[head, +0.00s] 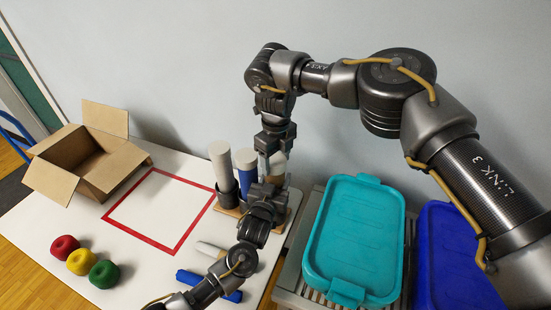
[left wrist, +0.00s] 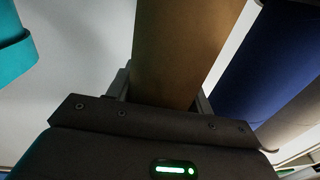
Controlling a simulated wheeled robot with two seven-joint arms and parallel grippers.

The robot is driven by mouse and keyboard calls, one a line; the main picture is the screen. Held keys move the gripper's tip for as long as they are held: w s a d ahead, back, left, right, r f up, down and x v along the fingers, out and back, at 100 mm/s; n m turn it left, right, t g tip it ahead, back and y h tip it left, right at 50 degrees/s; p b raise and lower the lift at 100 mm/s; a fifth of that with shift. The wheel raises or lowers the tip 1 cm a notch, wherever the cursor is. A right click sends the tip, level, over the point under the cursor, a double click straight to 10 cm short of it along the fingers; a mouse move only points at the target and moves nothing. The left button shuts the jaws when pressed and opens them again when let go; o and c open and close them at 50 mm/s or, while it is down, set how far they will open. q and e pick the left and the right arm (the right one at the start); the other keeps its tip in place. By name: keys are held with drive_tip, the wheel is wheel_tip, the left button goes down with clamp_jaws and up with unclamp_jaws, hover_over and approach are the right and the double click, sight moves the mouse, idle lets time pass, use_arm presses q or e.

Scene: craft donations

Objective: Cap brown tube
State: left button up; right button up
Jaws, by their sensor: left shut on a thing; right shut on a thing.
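The brown tube (left wrist: 185,45) stands between my left gripper's fingers in the left wrist view, which are shut on it. In the head view my left gripper (head: 270,185) is low at the right end of the tube row and hides much of the brown tube. My right gripper (head: 270,158) comes down from above at the tube's top, shut on what looks like a pale cap (head: 280,157). The fingers partly hide the cap. I cannot tell whether it is seated on the tube or just above it.
A blue tube (head: 246,174) with a pale top and a cream tube (head: 219,160) stand close left of the brown one. A teal-lidded bin (head: 355,235) stands right; an open carton (head: 83,165) stands left.

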drive_tip(key=shift+f, duration=0.65)
drive_tip(key=o, duration=1)
drive_tip(key=shift+r, duration=0.1)
wheel_tip(320, 180, up, 12)
drive_tip(key=shift+f, duration=0.1)
use_arm(q)
drive_tip(key=o, duration=1.5)
